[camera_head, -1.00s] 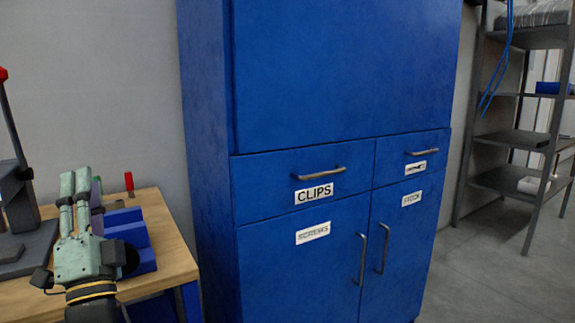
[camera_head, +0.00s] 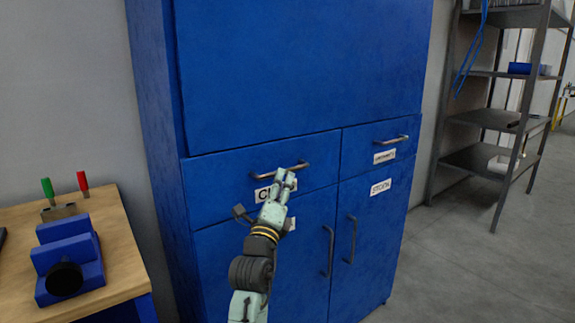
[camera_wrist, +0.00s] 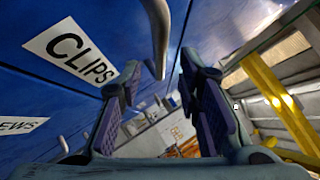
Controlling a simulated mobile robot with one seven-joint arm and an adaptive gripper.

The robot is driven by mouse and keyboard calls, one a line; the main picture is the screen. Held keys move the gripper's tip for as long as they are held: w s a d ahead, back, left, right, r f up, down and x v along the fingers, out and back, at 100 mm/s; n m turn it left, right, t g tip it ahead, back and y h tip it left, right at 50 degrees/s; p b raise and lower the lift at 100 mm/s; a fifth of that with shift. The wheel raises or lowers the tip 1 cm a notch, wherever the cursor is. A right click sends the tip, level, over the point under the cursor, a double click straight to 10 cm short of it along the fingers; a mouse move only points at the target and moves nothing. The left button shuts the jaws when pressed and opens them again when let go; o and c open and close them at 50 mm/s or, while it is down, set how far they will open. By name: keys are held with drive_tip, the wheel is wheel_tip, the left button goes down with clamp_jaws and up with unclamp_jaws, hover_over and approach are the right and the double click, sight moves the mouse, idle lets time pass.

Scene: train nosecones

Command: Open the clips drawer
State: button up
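The clips drawer (camera_head: 222,179) is the left upper drawer of the blue cabinet, and it is shut. Its grey bar handle (camera_head: 270,173) runs along the upper front, above the CLIPS label, which my gripper partly covers in the head view. The label (camera_wrist: 75,52) and the handle (camera_wrist: 158,35) also show in the wrist view. My gripper (camera_head: 286,175) is in front of the drawer, at the right part of the handle. In the wrist view its fingers (camera_wrist: 165,100) are apart with nothing between their pads; the handle's end is just beyond the fingertips. Contact is not clear.
Right of it is another shut drawer (camera_head: 379,153) with a handle. Two doors with upright handles (camera_head: 329,250) are below. A wooden bench (camera_head: 119,247) with a blue vise (camera_head: 66,254) stands left. A metal shelf (camera_head: 482,158) stands right, with open floor before it.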

drive_tip(key=p+x, duration=0.1)
drive_tip(key=x, duration=0.4)
drive_tip(key=shift+p, duration=0.3)
clamp_jaws()
idle(0.5)
